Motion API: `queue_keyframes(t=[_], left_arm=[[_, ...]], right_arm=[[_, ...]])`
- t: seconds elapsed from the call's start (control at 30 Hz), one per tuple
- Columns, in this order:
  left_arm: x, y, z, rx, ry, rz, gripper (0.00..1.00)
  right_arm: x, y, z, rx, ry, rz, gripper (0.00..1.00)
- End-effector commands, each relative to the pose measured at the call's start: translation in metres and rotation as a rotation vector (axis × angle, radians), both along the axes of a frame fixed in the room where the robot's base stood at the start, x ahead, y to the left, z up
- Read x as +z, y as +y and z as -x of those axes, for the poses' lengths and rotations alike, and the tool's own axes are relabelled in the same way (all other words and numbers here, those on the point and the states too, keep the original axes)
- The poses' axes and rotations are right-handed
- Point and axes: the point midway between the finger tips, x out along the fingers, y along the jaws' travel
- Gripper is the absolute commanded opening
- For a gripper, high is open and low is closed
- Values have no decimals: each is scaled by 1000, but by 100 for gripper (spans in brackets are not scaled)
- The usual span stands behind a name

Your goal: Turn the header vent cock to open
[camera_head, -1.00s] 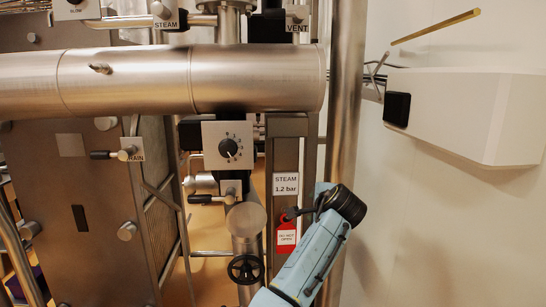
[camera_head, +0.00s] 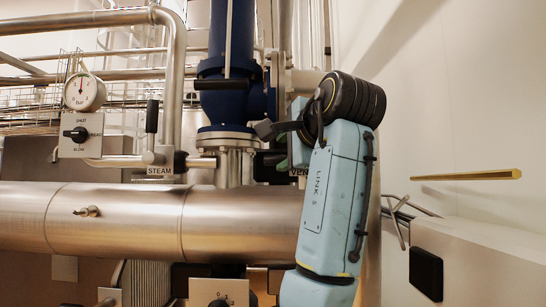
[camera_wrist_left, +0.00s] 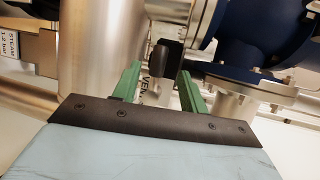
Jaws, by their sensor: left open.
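The header vent cock shows in the left wrist view as a black-gripped handle (camera_wrist_left: 158,56) above a VENT plate (camera_wrist_left: 158,85). In the head view my arm covers most of the cock, and only part of its VENT plate (camera_head: 295,172) shows. My left gripper (camera_head: 282,160) is open beside the pipework there, mostly hidden by its own wrist. In the left wrist view the green fingers of the left gripper (camera_wrist_left: 159,78) stand apart, with the handle appearing between them. I cannot tell whether a finger touches it. My right gripper is out of view.
The thick horizontal header pipe (camera_head: 120,222) runs below. A blue valve body (camera_head: 226,85) stands behind, left of my wrist. The STEAM lever (camera_head: 151,117), a gauge (camera_head: 84,92) and a selector panel (camera_head: 80,135) are at left. A white wall box (camera_head: 470,260) is at right.

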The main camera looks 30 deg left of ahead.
Motion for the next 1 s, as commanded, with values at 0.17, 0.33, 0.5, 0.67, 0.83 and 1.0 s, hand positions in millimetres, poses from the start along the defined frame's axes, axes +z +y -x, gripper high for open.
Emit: queue_keyframes(t=[0.17,0.33,0.5,0.67,0.83,1.0], left_arm=[[-6,32,-23,2,4,-1,43],[-12,53,-38,2,2,-2,43],[-16,63,-46,0,2,0,43],[-17,65,-47,0,0,-1,43],[-17,65,-47,0,0,-1,42],[-17,65,-47,-1,0,-1,20]], right_arm=[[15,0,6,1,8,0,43],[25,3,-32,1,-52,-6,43],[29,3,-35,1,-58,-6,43],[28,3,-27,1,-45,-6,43],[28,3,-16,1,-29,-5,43],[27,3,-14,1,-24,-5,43]])
